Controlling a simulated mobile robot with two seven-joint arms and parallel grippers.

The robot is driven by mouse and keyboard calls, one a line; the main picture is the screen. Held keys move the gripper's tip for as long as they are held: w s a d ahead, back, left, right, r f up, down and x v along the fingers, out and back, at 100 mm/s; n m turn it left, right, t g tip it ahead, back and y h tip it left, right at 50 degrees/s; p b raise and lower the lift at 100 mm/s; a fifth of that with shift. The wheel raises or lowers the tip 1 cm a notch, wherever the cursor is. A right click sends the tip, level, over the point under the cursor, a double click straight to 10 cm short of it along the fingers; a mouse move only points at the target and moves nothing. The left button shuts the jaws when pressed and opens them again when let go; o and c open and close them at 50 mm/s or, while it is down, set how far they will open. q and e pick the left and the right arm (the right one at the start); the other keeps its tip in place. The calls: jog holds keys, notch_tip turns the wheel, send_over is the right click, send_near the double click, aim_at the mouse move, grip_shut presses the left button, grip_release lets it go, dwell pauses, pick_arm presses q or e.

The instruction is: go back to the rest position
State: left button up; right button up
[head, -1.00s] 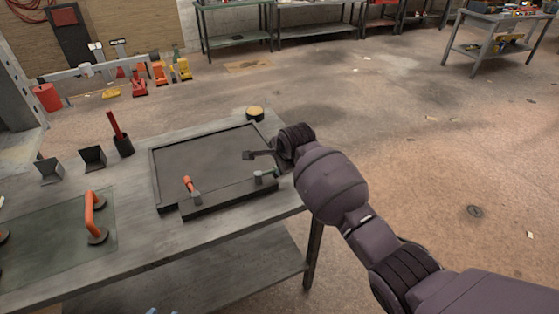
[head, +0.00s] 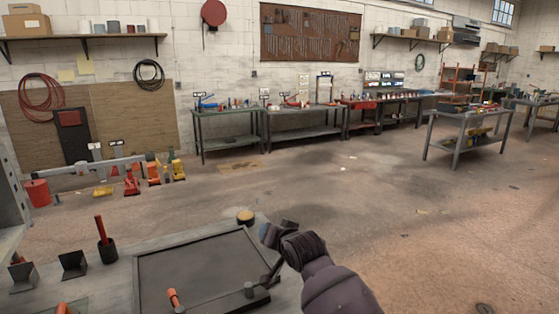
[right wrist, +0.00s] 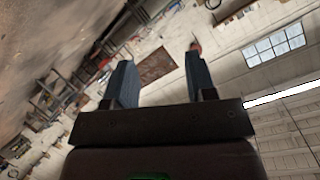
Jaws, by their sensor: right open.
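My right gripper (right wrist: 160,85) is open and empty in the right wrist view, its two fingers apart with the far wall and ceiling behind them. In the head view my right arm comes in from the lower right, and its gripper end (head: 268,236) is over the right side of the bench, near the dark frame tray. The fingers are small and partly hidden there. My left gripper is not in view.
The bench (head: 110,272) fills the lower left. On it are a dark tray (head: 190,262), orange-handled clamp (head: 173,298), yellow-topped round button (head: 245,216) and black cup with a red stick (head: 106,250). Open floor (head: 400,230) lies to the right.

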jog(key=s+d+f+n+t+h+b, duration=0.1)
jog(key=s+d+f+n+t+h, duration=0.1)
jog(key=s+d+f, duration=0.55)
jog(key=s+d+f+n+t+h, duration=0.15)
jog(key=s+d+f, duration=0.35)
jog(key=s+d, duration=0.55)
jog(key=s+d+f+g, duration=0.1)
jog(key=s+d+f, duration=0.2)
jog(key=s+f, duration=0.2)
jog(key=s+d+f+m+g+h+b, duration=0.1)
jog(key=s+d+f, duration=0.3)
jog(key=s, duration=0.5)
jog(key=s+d+f+g+h, duration=0.1)
jog(key=s+d+f+g, duration=0.1)
jog(key=s+d+f, duration=0.2)
jog(key=s+f, duration=0.2)
jog(key=s, duration=0.1)
jog(key=shift+s, duration=0.25)
jog(key=shift+f+h, duration=0.1)
jog(key=shift+h, duration=0.15)
